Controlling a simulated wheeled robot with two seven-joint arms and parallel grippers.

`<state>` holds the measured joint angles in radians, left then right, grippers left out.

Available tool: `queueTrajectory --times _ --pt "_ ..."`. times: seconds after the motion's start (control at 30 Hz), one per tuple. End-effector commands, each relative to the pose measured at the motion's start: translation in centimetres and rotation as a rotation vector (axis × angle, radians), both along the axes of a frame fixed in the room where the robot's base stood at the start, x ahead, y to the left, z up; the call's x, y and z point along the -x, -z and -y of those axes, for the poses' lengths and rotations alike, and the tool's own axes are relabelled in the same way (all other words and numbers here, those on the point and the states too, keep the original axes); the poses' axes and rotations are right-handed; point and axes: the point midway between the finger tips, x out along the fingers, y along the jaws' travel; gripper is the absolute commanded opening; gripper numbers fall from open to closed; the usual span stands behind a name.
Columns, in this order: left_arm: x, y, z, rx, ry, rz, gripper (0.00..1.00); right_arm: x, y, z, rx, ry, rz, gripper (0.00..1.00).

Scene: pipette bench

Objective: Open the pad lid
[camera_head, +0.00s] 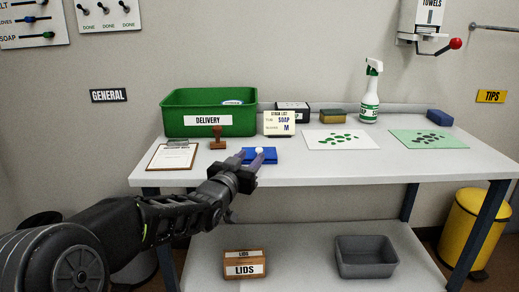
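A small blue pad (266,156) lies near the front edge of the bench top, with a pale round spot or knob on it. I cannot tell whether its lid is closed. My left gripper (241,160) is at the pad's left front side and covers part of it. Its fingers are dark and small here, so I cannot tell whether they are open or touch the pad. My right gripper is not in view.
A green delivery bin (180,124) and a small sign card (279,124) stand behind. The bench front right of the pad is clear.

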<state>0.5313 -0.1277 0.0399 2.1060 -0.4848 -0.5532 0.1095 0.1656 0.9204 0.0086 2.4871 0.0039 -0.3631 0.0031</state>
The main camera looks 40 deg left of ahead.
Motion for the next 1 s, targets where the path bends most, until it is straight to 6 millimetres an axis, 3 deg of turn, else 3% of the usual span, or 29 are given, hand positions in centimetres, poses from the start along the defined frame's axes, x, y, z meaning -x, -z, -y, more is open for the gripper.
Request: queueTrajectory --times 0.5,0.83,1.0 --pt "-6.6 0.1 -1.7 0.0 0.001 -0.001 0.38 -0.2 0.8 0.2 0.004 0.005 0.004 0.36" --pt "-6.9 0.1 -1.8 0.0 0.001 -0.001 0.38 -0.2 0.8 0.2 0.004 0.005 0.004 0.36" --pt "-6.9 0.1 -1.7 0.0 0.001 -0.001 0.24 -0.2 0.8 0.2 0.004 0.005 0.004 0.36"
